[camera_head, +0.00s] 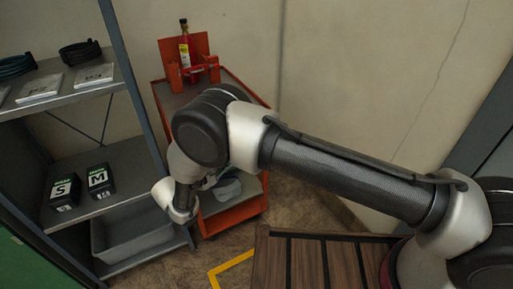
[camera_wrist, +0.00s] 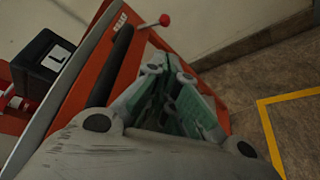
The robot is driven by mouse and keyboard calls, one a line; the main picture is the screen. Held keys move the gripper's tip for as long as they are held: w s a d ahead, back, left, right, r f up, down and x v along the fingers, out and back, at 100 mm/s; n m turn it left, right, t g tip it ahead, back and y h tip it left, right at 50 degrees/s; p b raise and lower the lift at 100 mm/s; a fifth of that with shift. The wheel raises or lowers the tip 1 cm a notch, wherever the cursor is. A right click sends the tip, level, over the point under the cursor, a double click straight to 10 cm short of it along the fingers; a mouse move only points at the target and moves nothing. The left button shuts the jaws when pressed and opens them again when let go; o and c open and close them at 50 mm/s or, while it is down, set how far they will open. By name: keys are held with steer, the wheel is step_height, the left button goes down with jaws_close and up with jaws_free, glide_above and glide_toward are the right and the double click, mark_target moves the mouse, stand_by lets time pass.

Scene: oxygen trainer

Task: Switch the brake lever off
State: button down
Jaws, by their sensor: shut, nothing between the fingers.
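In the head view the lever is hidden behind my arm. My gripper (camera_wrist: 170,72) is shut and empty, pointing toward the trolley, with its fingertips apart from the knob and below it in the wrist view. The trolley (camera_head: 240,212) stands beyond my arm in the head view.
A black box marked L (camera_wrist: 45,63) and another red knob (camera_wrist: 28,106) are at the left. A metal shelf (camera_head: 120,158) with S and M boxes stands left of the trolley. Floor with yellow tape (camera_wrist: 285,98) is clear.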

steer(key=x, duration=2)
steer(key=shift+s+d+r, duration=0.25)
steer(key=shift+s+r, duration=0.2)
steer(key=shift+r, duration=0.1)
steer(key=shift+s+a, duration=0.1)
steer(key=v, duration=1.1)
steer(key=shift+s, duration=0.35)
